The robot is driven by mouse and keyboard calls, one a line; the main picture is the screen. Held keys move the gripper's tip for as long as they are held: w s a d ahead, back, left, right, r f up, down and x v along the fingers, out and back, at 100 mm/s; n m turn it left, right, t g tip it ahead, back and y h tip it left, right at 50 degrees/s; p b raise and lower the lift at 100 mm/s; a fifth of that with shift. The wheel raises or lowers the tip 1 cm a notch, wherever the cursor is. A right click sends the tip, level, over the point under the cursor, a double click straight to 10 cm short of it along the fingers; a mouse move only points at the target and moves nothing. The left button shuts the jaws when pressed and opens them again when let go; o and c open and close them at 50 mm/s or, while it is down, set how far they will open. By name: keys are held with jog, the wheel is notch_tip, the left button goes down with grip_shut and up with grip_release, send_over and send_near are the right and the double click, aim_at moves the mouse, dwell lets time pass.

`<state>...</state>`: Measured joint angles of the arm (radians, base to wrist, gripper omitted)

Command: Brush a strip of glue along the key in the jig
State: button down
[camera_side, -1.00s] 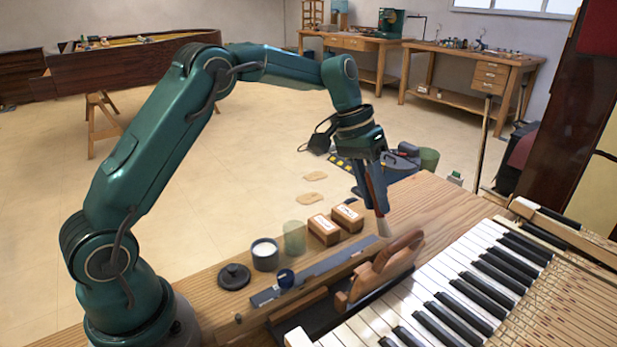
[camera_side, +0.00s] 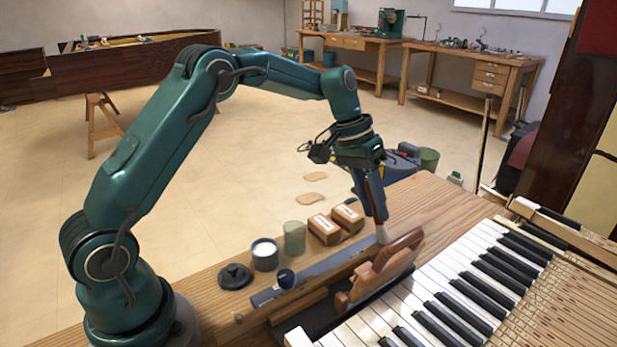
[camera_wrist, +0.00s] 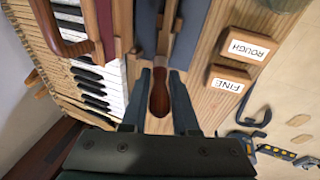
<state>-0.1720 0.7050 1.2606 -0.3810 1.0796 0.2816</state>
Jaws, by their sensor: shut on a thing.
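My gripper (camera_side: 372,190) is shut on the brush (camera_side: 381,235), whose pale bristles point down. The brush's red-brown handle (camera_wrist: 159,98) sits between my fingers in the wrist view. The bristles are over the far right end of the long grey jig (camera_side: 325,268); I cannot tell whether they touch. In the wrist view the jig's grey side (camera_wrist: 190,38) flanks a narrow wooden strip, perhaps the key, partly hidden by the brush. An open pot with white contents (camera_side: 265,252) stands behind the jig's near end. I see no clear strip of glue.
A wooden-handled tool (camera_side: 382,268) stands between the jig and the piano keys (camera_side: 470,262). A greenish glass (camera_side: 294,237) and two labelled blocks, ROUGH (camera_wrist: 249,48) and FINE (camera_wrist: 229,79), stand behind the jig. A dark lid (camera_side: 235,276) lies left of the pot.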

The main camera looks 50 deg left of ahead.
jog(key=s, duration=1.4)
jog(key=shift+s+a, duration=0.15)
dwell(0.9)
jog(key=shift+w, duration=7.15)
jog(key=shift+r, duration=0.15)
jog(key=shift+r, duration=2.9)
